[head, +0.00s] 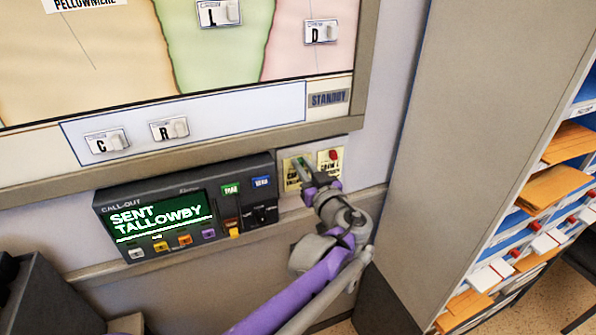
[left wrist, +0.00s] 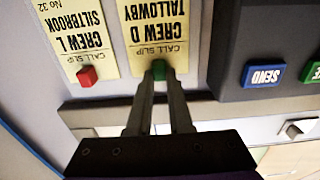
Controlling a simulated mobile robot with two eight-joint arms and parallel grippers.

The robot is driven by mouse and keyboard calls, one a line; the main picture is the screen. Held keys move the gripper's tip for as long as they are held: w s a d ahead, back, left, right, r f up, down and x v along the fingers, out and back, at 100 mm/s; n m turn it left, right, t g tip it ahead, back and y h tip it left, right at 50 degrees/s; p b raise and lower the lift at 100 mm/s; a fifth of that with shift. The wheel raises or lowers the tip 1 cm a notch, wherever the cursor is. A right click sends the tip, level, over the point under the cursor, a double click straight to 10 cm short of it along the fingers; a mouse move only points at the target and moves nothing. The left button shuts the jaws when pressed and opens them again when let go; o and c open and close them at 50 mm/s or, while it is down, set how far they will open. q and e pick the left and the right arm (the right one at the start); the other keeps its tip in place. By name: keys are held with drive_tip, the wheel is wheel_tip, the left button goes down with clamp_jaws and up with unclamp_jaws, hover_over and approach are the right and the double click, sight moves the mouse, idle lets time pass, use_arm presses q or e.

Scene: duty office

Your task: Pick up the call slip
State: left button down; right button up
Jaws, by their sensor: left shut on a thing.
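Two yellow call slips hang side by side on a pale panel right of the call-out unit. The call slip reading "Crew D Tallowby" (head: 291,181) has a green tab, and in the left wrist view (left wrist: 157,25) its print is upside down. My left gripper (head: 304,170) is shut on that green tab, its two fingertips meeting there in the left wrist view (left wrist: 159,72). The gripper hides part of the slip in the head view. The other call slip, "Crew L Siltbrook" (left wrist: 80,35), has a red tab and is untouched. My right gripper is not in view.
The call-out unit (head: 115,208) shows "SENT TALLOWBY" and has coloured buttons. A map board (head: 120,165) with lettered tags is above. A tall grey cabinet (head: 440,150) with shelves of orange envelopes (head: 552,190) stands close to my arm's right.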

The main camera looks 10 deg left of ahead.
use_arm(q)
drive_tip(key=shift+s+r, duration=0.1)
drive_tip(key=shift+s+d+r, duration=0.1)
drive_tip(key=shift+d+r, duration=0.05)
drive_tip(key=shift+r, duration=0.05)
drive_tip(key=s+d+r, duration=0.7)
drive_tip(key=s, duration=0.4)
drive_tip(key=shift+s+d+r, duration=0.15)
drive_tip(key=shift+d+r, duration=0.1)
drive_tip(key=shift+d, duration=0.05)
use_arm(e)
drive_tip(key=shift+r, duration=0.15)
use_arm(q)
drive_tip(key=shift+f, duration=0.1)
